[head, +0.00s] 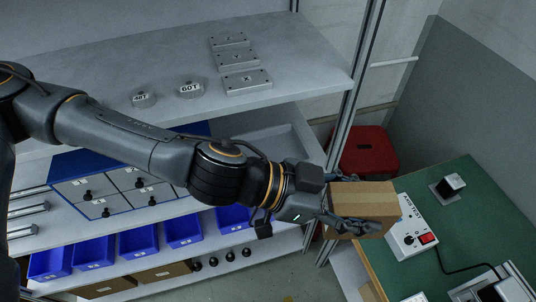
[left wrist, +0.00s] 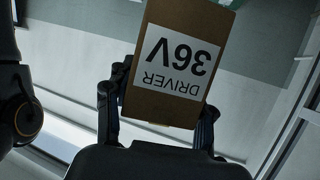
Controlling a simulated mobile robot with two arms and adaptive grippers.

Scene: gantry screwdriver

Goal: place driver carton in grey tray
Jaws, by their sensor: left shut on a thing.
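The driver carton (head: 365,197) is a brown cardboard box. My left gripper (head: 362,203) is shut on it, with one finger on each side, and holds it in the air in front of the rack's right post and beside the green bench. In the left wrist view the carton (left wrist: 170,62) fills the space between the fingers (left wrist: 160,118), its white label reading "DRIVER 36V" upside down. A shallow grey tray (head: 290,136) lies on the rack's middle shelf, left of the carton; my left arm hides part of it. My right gripper is not in view.
Blue bins (head: 140,241) stand on a lower shelf. A rack post (head: 358,85) rises between shelves and bench. The green bench (head: 440,205) carries a test box (head: 410,235); a red container (head: 368,150) stands behind.

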